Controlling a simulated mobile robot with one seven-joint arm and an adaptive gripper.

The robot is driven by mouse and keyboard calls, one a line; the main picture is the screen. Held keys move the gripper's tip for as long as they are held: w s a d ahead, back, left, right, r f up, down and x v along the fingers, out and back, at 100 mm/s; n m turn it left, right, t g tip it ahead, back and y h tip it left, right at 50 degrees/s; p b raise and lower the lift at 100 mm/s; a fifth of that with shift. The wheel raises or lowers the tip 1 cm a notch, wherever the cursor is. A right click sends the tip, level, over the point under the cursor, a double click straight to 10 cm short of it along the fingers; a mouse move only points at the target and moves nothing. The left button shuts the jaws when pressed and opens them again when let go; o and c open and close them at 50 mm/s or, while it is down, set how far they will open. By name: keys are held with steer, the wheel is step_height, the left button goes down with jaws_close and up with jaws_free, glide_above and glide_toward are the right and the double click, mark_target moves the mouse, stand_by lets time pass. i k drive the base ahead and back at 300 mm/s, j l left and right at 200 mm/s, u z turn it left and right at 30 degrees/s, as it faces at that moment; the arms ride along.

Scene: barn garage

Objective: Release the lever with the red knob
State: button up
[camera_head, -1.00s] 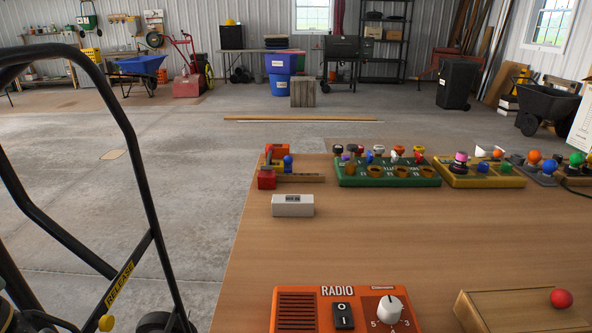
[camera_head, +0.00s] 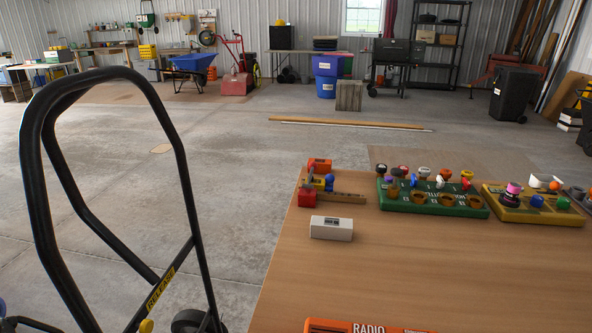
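No lever with a red knob can be clearly made out now. The wooden box with a red ball at its right end, seen at the lower right one second ago, is out of view. A black tubular handle frame (camera_head: 186,190) stands at the left, with a yellow RELEASE label (camera_head: 160,288) and a yellow knob (camera_head: 147,325) low on it. Small red parts show on the green board (camera_head: 425,206), too small to tell what they are. My gripper is not in view.
The wooden table (camera_head: 420,270) fills the lower right. On it are a white box (camera_head: 331,233), a wooden piece with coloured blocks (camera_head: 347,197), a yellow board (camera_head: 540,217) and an orange radio (camera_head: 330,328), mostly cut off. Concrete floor (camera_head: 235,215) lies open behind the handle frame.

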mark_target(313, 165)
steer(key=u, duration=1.1)
steer(key=i+j+u, duration=0.1)
steer(key=j, duration=0.25)
steer(key=i+j+u, duration=0.1)
steer(key=j, duration=0.25)
steer(key=i+j+u, duration=0.1)
steer(key=j, duration=0.2)
steer(key=i+j+u, duration=0.1)
steer(key=j, duration=0.25)
steer(key=i+j+u, duration=0.15)
steer(key=i+j, duration=0.15)
steer(key=i+j+u, duration=0.2)
steer(key=i, duration=0.25)
steer(key=i+j+u, duration=0.15)
steer(key=i, duration=0.2)
steer(key=i+z, duration=0.5)
steer(key=i+j+z, duration=0.25)
steer(key=i+z, duration=0.25)
steer(key=i+l+z, duration=0.1)
steer(key=i+z, duration=0.6)
steer(key=i+j+z, duration=0.1)
steer(key=i+z, duration=0.25)
steer(key=i+j+z, duration=0.2)
steer(key=i, duration=1.35)
steer(key=i+z, duration=1)
steer(key=z, duration=0.15)
